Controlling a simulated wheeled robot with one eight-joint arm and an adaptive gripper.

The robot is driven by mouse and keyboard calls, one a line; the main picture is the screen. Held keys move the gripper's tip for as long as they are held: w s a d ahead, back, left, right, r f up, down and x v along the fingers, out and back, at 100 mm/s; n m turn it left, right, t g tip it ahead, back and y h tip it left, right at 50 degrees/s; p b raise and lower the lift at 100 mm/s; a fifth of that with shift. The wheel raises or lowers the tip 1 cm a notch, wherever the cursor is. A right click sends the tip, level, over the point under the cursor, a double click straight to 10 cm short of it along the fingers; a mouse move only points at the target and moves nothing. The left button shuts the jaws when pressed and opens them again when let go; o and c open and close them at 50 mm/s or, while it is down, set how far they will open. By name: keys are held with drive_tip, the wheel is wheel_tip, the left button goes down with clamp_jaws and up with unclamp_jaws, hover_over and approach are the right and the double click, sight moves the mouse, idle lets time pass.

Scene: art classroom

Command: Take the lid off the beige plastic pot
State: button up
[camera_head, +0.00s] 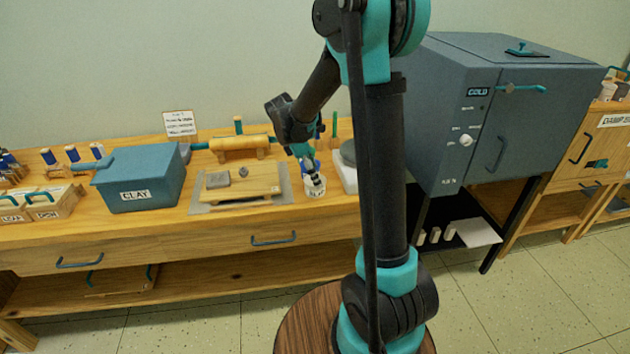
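A small pale beige pot (315,190) stands on the wooden workbench, near its front edge, just right of the wooden board. My arm reaches down from above and my gripper (311,173) is right over the pot's top, with its fingers pointing down. The fingertips overlap the top of the pot in this view. I cannot tell whether they touch it or grip its lid. The lid is mostly hidden by the gripper and too small to make out.
A wooden board (240,188) with grey blocks lies left of the pot on a grey mat. A blue clay bin (140,178) stands further left. A roller (235,143) lies behind. A grey kiln (480,110) stands at right. My arm column hides part of the bench beside the pot.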

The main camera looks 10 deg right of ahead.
drive_tip(key=shift+c, duration=0.4)
drive_tip(key=c, duration=0.8)
